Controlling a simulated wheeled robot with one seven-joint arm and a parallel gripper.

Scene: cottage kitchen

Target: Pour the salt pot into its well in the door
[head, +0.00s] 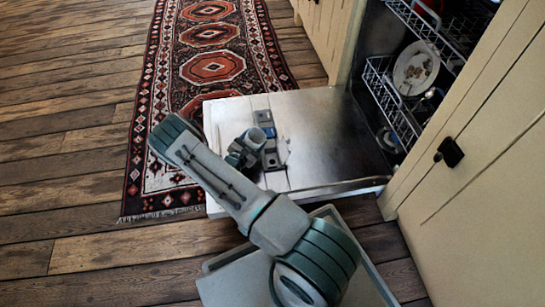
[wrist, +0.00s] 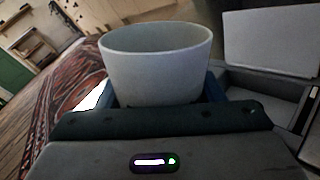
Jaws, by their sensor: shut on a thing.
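The salt pot (wrist: 155,68) is a plain pale grey cup in the wrist view, wide at the rim and narrower below. My gripper (wrist: 160,92) is shut on it, with a blue finger on each side. Its opening faces mostly up, and its contents are hidden. In the head view the pot (head: 263,117) is small, above the open dishwasher door (head: 325,125). A grey recess with a raised lid, perhaps the well (wrist: 268,92), lies right of the pot in the wrist view, apart from it. My gripper and arm partly cover the door's fittings in the head view.
The dishwasher racks (head: 388,95) stand at the right of the door, with a patterned plate (head: 416,68) in them. Cream cabinets (head: 490,170) flank the right side. A red patterned rug (head: 165,120) lies on the plank floor at the left. Much of the door's right part is bare.

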